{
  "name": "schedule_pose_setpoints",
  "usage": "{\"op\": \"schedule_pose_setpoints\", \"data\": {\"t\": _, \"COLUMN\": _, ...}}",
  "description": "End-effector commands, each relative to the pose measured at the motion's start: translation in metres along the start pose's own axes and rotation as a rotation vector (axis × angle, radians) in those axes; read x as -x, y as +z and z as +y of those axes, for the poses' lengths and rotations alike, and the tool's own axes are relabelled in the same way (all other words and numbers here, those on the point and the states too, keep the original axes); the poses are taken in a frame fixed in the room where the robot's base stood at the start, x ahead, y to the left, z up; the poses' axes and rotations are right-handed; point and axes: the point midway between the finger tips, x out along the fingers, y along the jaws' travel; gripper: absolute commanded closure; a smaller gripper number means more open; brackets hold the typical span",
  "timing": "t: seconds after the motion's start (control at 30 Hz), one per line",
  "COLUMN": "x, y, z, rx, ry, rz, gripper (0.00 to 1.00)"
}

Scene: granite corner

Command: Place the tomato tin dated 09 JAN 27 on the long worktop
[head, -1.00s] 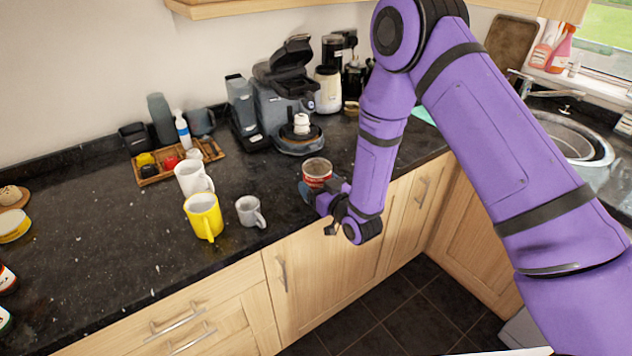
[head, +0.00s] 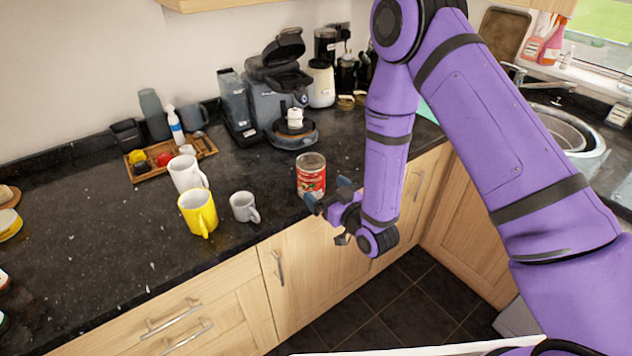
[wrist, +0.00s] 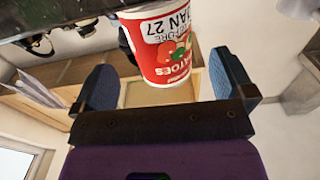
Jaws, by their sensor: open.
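A red and white tomato tin (head: 311,176) stands upright on the dark long worktop (head: 105,250), near its front edge. In the wrist view the tin (wrist: 165,50) appears upside down, its label partly reading "BEFORE", "JAN 27" and "TOMATOES"; the day number is cut off. My gripper (head: 328,192) is open, just to the right and front of the tin. In the wrist view its two blue pads (wrist: 160,85) are spread wide, with the tin beyond the tips and no pad seen touching it.
A grey mug (head: 243,207), a yellow mug (head: 197,212) and a white mug (head: 186,173) stand left of the tin. A coffee machine (head: 278,95) is behind it. A wooden tray (head: 205,147) holds small items.

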Motion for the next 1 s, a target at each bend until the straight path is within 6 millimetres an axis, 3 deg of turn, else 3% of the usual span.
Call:
{"op": "schedule_pose_setpoints", "data": {"t": 0.2, "x": 0.037, "y": 0.0, "z": 0.0, "rx": -0.001, "ry": 0.001, "rz": -0.002, "gripper": 0.0}}
{"op": "schedule_pose_setpoints", "data": {"t": 0.4, "x": 0.052, "y": 0.0, "z": 0.0, "rx": 0.0, "ry": 0.001, "rz": -0.001, "gripper": 0.0}}
{"op": "schedule_pose_setpoints", "data": {"t": 0.73, "x": 0.05, "y": -0.007, "z": 0.004, "rx": 0.007, "ry": 0.004, "rz": -0.012, "gripper": 0.0}}
{"op": "schedule_pose_setpoints", "data": {"t": 1.0, "x": 0.029, "y": -0.057, "z": 0.036, "rx": 0.05, "ry": 0.048, "rz": -0.143, "gripper": 0.0}}
